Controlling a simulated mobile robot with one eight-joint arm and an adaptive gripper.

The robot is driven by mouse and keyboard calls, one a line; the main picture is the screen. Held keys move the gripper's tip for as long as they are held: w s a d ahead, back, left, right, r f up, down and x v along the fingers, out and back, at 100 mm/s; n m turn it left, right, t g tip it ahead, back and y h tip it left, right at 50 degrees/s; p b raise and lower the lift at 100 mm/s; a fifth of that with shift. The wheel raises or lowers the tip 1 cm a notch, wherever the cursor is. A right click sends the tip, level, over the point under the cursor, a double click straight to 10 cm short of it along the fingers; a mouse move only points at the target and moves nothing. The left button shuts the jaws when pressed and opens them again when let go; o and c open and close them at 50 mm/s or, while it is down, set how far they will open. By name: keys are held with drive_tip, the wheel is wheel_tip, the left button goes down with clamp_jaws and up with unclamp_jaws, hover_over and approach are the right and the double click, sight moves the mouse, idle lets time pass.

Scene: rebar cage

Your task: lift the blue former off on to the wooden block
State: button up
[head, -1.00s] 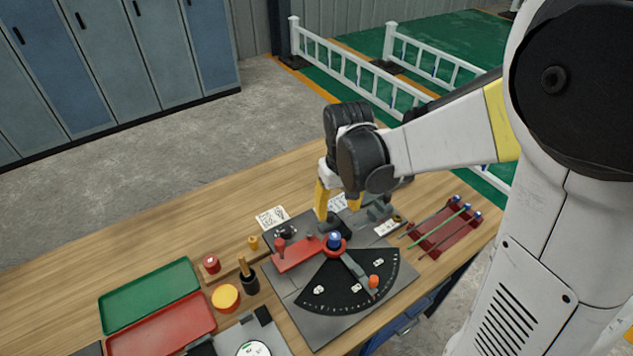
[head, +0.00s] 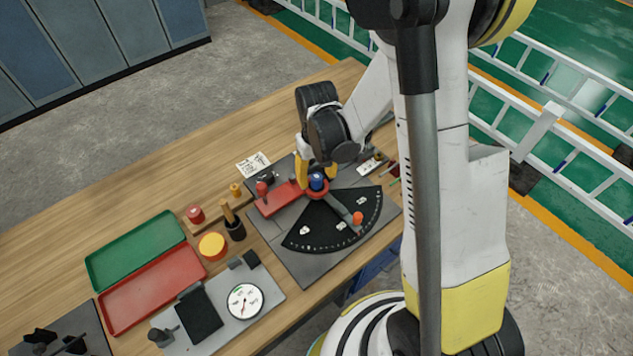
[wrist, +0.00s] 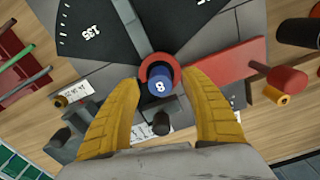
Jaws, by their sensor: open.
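The blue former (head: 318,181), a short cylinder marked 8 on top, stands in a red ring at the pivot of the bending plate (head: 300,268). It also shows in the wrist view (wrist: 160,86), within its red ring (wrist: 160,62). My gripper (head: 317,180) is open, with its yellow fingers down on either side of the former. In the wrist view my gripper (wrist: 160,82) has a gap between each finger and the former. The wooden block (head: 214,205) lies left of the plate, with a red piece (head: 195,214) and a yellow piece (head: 235,190) on it.
A red clamp arm (head: 278,199) runs left from the pivot. A grey lever with an orange knob (head: 357,217) crosses the black angle scale. Green (head: 135,250) and red (head: 150,290) trays lie left.

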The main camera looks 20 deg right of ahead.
drive_tip(key=shift+f, duration=0.3)
clamp_jaws()
drive_tip(key=shift+r, duration=0.2)
